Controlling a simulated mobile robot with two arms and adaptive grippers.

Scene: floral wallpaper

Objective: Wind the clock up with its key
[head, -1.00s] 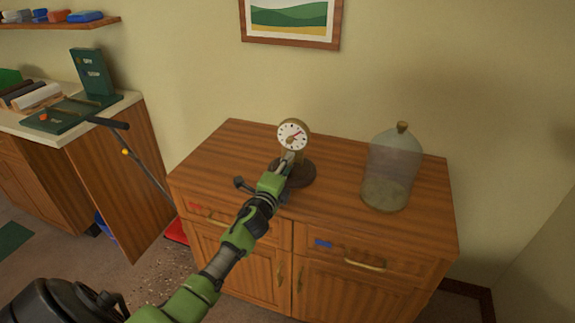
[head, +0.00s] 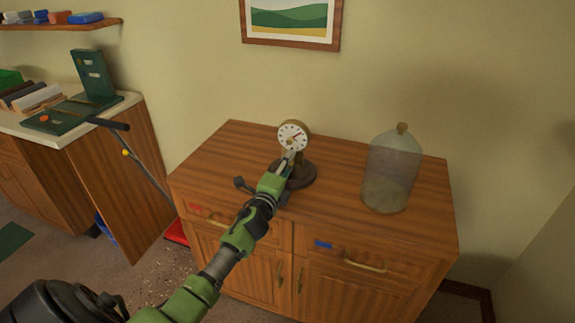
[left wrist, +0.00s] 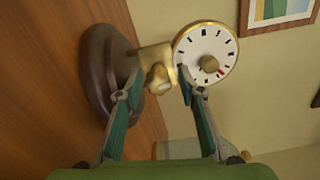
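The clock has a round white dial (head: 292,136) with a brass rim, on a brass post and round dark base (head: 304,176), upright on the wooden cabinet. In the left wrist view its dial (left wrist: 205,52) shows dark marks, a red mark and a brass centre knob. A brass key (left wrist: 158,79) sticks out from the brass block below the dial. My left gripper (left wrist: 160,72) is open, its fingertips on either side of the key with small gaps visible. In the head view my left gripper (head: 287,162) covers the key and part of the post. My right gripper is not in view.
A glass dome (head: 391,172) with a brass knob stands right of the clock on the cabinet (head: 340,222). A dark knobbed piece (head: 240,183) shows beside my arm. A counter (head: 135,104) with a green device stands at left. The cabinet top's front right is clear.

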